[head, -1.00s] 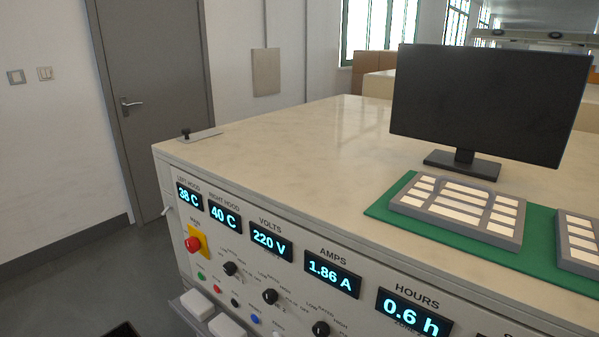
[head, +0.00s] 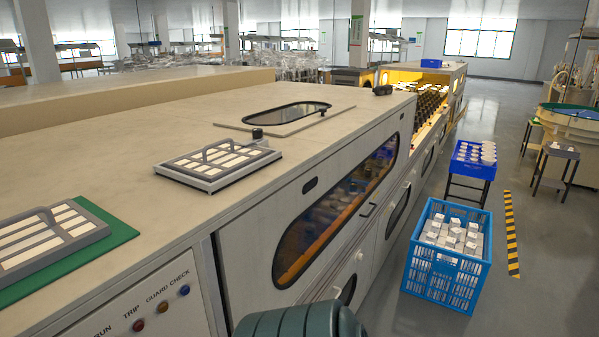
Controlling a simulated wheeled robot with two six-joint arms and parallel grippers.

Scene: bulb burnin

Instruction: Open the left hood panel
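A long cream-topped machine cabinet (head: 130,100) fills the left and middle of the head view. A flat panel with an oval window (head: 287,113) lies on the cabinet's top. No label shows which of these is the left hood panel. Neither of my grippers is in view.
A tray (head: 218,164) and another on a green mat (head: 120,234) lie on top. A dark green rounded thing (head: 290,322) stands low in front. A blue crate of white boxes (head: 440,285) and a blue bin (head: 472,168) stand right.

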